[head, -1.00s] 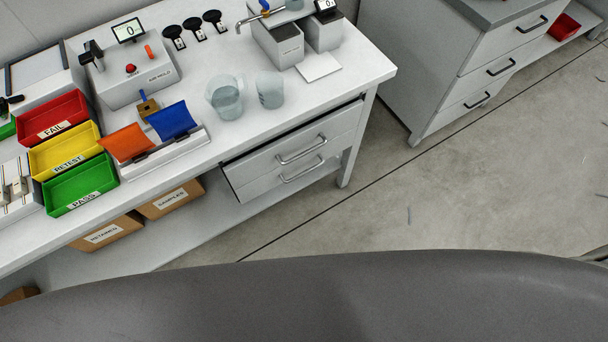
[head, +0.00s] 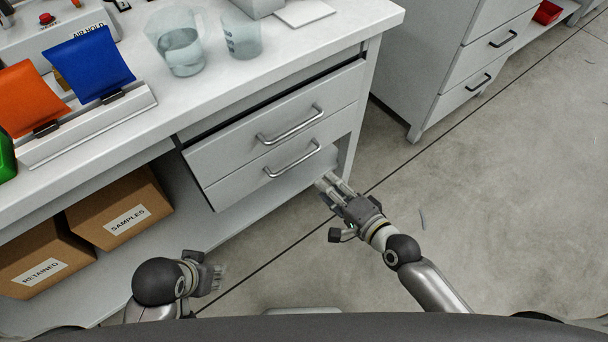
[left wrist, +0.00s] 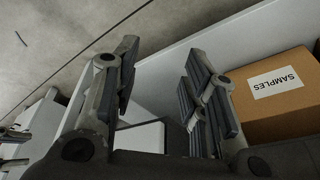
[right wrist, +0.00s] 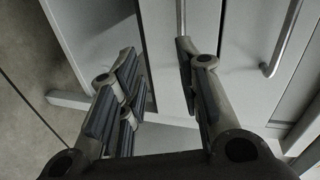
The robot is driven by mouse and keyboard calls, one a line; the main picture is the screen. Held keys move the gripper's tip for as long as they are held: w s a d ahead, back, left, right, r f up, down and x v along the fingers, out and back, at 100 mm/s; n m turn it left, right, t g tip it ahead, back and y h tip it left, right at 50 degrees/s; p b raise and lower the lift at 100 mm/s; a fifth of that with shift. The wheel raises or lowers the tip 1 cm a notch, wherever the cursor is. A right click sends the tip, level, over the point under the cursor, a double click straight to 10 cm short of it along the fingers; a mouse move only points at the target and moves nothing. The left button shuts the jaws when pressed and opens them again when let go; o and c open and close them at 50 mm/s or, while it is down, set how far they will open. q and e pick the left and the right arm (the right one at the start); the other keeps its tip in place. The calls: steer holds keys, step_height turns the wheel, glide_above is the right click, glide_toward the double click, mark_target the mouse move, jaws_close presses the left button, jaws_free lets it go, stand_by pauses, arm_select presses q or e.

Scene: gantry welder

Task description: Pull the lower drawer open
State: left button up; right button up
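The lower drawer (head: 225,186) is a light grey front under the bench top, below the upper drawer (head: 210,152). It looks shut, and its metal bar handle (head: 292,160) shows clearly. My right gripper (head: 328,183) is open and empty, just right of and below that handle in the head view. In the right wrist view, my right gripper (right wrist: 158,78) has its fingers apart in front of the lower drawer, and one fingertip overlaps the lower handle (right wrist: 181,18); contact cannot be told. My left gripper (head: 212,279) is low by the bench's front; the left wrist view shows it (left wrist: 160,82) open and empty.
Cardboard boxes marked SAMPLES (head: 120,212) and RETAINED (head: 42,262) stand on the lower shelf (head: 195,226). A bench leg (head: 358,105) stands right of the drawers. Another drawer cabinet (head: 455,75) is further right. Open floor (head: 510,180) lies in front of it.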

mark_target(299, 160)
arm_select(q)
steer(key=shift+w+d+r+t+h+b, duration=0.1)
steer(key=shift+w+d+r+t+b, duration=0.1)
steer(key=shift+w+t+b, duration=0.3)
steer(key=shift+w+d+r+t+h+b, duration=0.1)
steer(key=shift+w+d+r+t+b, duration=0.15)
steer(key=shift+w+b, duration=0.4)
steer(key=shift+w+d+r+t+h+b, duration=0.1)
steer(key=shift+w+d+t+b, duration=0.05)
steer(key=shift+w+t+b, duration=0.45)
arm_select(e)
steer(key=shift+m+t+y, duration=0.4)
steer(key=shift+m, duration=0.1)
steer(key=shift+s+a+r+x, duration=0.1)
steer(key=shift+a+r+x, duration=0.2)
steer(key=shift+x, duration=1.5)
steer(key=shift+s+a+r+x, duration=0.15)
steer(key=shift+r+x, duration=0.25)
steer(key=shift+x, duration=1.4)
steer(key=shift+w+a+r+x, duration=0.1)
steer(key=shift+a+r+x, duration=0.15)
steer(key=shift+x, duration=1.55)
steer(key=shift+r, duration=0.1)
jaws_close()
